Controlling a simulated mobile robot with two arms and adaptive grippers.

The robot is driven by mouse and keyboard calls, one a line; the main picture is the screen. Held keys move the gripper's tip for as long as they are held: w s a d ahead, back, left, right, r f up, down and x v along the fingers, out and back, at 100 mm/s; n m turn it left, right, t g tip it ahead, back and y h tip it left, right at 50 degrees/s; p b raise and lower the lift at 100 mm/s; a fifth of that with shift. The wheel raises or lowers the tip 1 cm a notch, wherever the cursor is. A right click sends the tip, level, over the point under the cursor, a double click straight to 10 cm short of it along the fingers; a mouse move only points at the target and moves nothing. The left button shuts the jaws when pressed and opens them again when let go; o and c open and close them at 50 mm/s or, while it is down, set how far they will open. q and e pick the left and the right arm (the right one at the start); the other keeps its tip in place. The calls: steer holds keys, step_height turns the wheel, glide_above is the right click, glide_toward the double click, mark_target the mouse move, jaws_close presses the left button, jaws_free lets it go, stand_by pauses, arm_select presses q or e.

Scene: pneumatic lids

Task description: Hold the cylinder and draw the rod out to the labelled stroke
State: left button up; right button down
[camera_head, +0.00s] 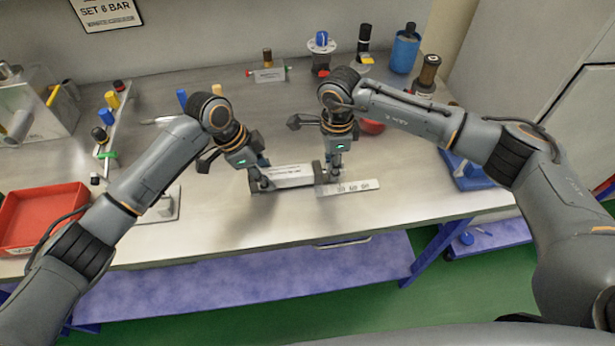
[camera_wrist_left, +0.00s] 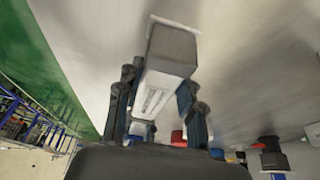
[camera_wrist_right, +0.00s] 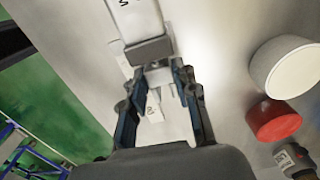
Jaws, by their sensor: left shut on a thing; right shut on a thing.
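The cylinder (camera_head: 292,174) lies flat near the front edge of the bench, with a pale printed body and dark end caps. My left gripper (camera_head: 260,184) is shut on its left part; in the left wrist view the fingers straddle the body behind a dark end cap (camera_wrist_left: 172,48). My right gripper (camera_head: 334,178) is shut at the rod end, just right of the right cap. In the right wrist view, the metal rod end (camera_wrist_right: 158,76) sits between the fingers, close to the dark cap (camera_wrist_right: 147,49). How far the rod is out is unclear. A pale numbered strip (camera_head: 350,187) lies beside it.
A red tray (camera_head: 40,218) and a rack with coloured knobs (camera_head: 112,130) stand left. A blue bottle (camera_head: 404,52) and a blue stand (camera_head: 466,172) are right. The front bench edge is close.

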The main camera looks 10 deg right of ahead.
steer(key=shift+d, duration=3.1)
steer(key=c, duration=1)
jaws_free()
steer(key=shift+a, duration=0.15)
steer(key=shift+r, duration=3)
